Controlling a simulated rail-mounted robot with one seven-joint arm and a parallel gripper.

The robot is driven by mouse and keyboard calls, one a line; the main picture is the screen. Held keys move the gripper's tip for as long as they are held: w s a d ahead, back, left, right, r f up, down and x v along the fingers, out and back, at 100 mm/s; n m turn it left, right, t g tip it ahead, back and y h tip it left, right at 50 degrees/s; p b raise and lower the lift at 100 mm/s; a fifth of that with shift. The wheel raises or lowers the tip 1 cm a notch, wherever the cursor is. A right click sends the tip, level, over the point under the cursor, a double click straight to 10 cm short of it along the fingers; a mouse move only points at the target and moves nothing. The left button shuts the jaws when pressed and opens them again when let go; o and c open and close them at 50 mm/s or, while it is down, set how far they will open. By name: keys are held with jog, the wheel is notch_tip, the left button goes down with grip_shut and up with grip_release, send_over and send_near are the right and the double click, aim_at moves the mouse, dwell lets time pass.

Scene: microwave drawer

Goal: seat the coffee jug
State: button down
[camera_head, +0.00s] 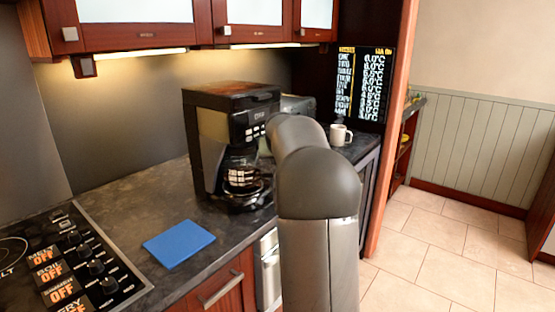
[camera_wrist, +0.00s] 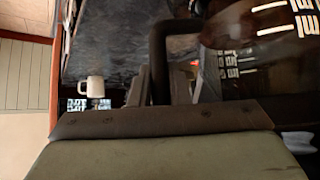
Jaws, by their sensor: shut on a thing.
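The coffee jug (camera_head: 241,176) is dark glass with white markings and shows in the bay of the black coffee machine (camera_head: 208,145), under its brewing head. I cannot tell whether its base rests flat on the plate. In the wrist view the jug (camera_wrist: 265,50) fills the upper right, close up, with its black handle (camera_wrist: 158,55) left of the glass. My gripper (camera_wrist: 165,85) is shut on that handle. In the head view my arm hides the gripper and the handle.
A blue board (camera_head: 179,243) lies on the dark counter (camera_head: 130,215) in front of the machine, with a hob (camera_head: 65,262) at left. A white mug (camera_head: 340,135) stands right of the machine, also in the wrist view (camera_wrist: 92,87). Cabinets (camera_head: 145,36) hang above.

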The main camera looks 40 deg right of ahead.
jog(key=shift+f, duration=0.1)
dwell(0.3)
jog(key=shift+f+b, duration=0.25)
jog(key=shift+b, duration=0.15)
jog(key=shift+f, duration=0.25)
dwell(0.7)
jog(key=c, duration=1.3)
grip_release()
jog(key=shift+f, duration=0.15)
jog(key=v, duration=1.7)
jog(key=shift+r+b, duration=0.3)
jog(key=shift+b, duration=0.15)
jog(key=shift+s+a, duration=0.1)
jog(key=shift+s, duration=0.05)
